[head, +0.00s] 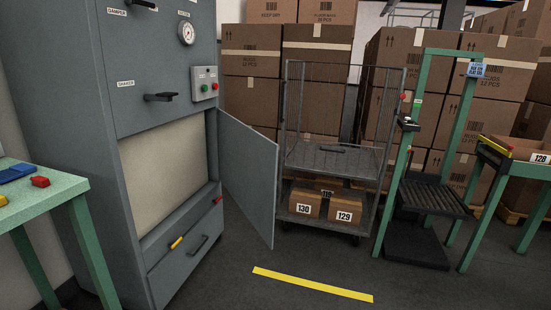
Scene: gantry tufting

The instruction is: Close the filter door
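The filter door (248,178) is a flat grey panel hinged at the right edge of the cabinet's opening. It stands swung wide open, out to the right. The grey filter cabinet (111,97) stands at the left. Its opening shows a pale cream filter panel (165,172) inside. A dark handle (160,97) sticks out on the cabinet front above the opening. A drawer-like lower panel with a handle (198,246) lies below it. My gripper is not in view.
A wire cage trolley (331,152) with small boxes stands just behind the door. A green table (45,205) is at the near left. A green-framed stand (425,140) is at the right. Floor with a yellow stripe (312,284) is clear in front.

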